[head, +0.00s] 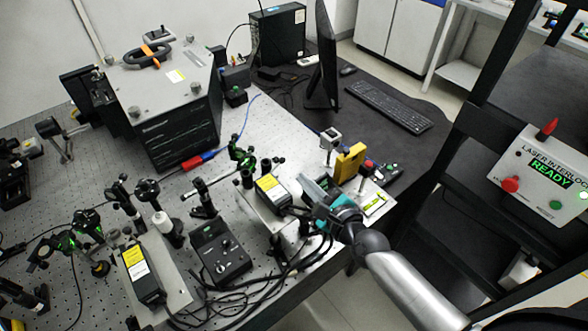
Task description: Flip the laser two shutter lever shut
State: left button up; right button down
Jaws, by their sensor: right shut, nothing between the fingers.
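Two black laser heads with yellow-and-white labels are in the head view. One laser head (271,189) sits on a raised plate near the middle, and the other laser head (140,268) sits on a plate at the lower left. I cannot read which one is laser two. The shutter lever is too small or hidden to make out. My right gripper (311,188), dark with teal parts, is just right of the middle laser head. It is shut and empty. Whether it touches anything there cannot be told. My left gripper is not in view.
A yellow block (350,162) stands right behind my right gripper. A black control box (220,255) with cables lies between the laser heads. A large black instrument (180,125) stands behind. The laser interlock panel (545,165) at the right reads READY.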

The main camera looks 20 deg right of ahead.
jog(key=x, duration=0.5)
jog(key=shift+w, duration=0.2)
dwell(0.3)
